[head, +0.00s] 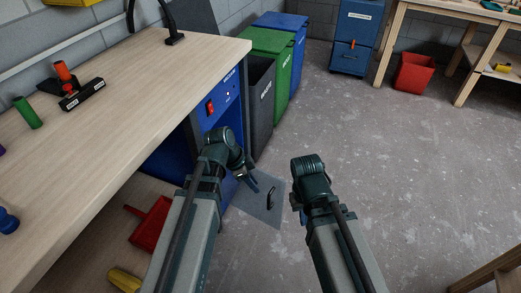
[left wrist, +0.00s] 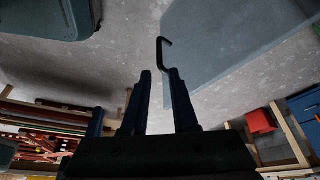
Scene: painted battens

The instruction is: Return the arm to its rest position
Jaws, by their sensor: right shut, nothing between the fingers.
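My left gripper (head: 250,183) is over the floor in front of the blue cabinet, its arm coming in from the lower left. In the left wrist view, its two dark fingers (left wrist: 160,78) are apart with a gap between them. A black bent hook-like piece (head: 271,196) shows over a grey mat, just right of the left gripper. The hook also shows beyond the fingertips in the left wrist view (left wrist: 160,45). My right gripper (head: 302,216) is mostly hidden by its own wrist, to the right of the mat. It is shut and empty.
A wooden bench (head: 110,125) with small parts fills the left, above a blue cabinet with a red switch (head: 210,107). Grey, green (head: 268,48) and blue bins stand behind. The grey mat (head: 262,214) lies on the floor. Open floor (head: 400,170) lies to the right.

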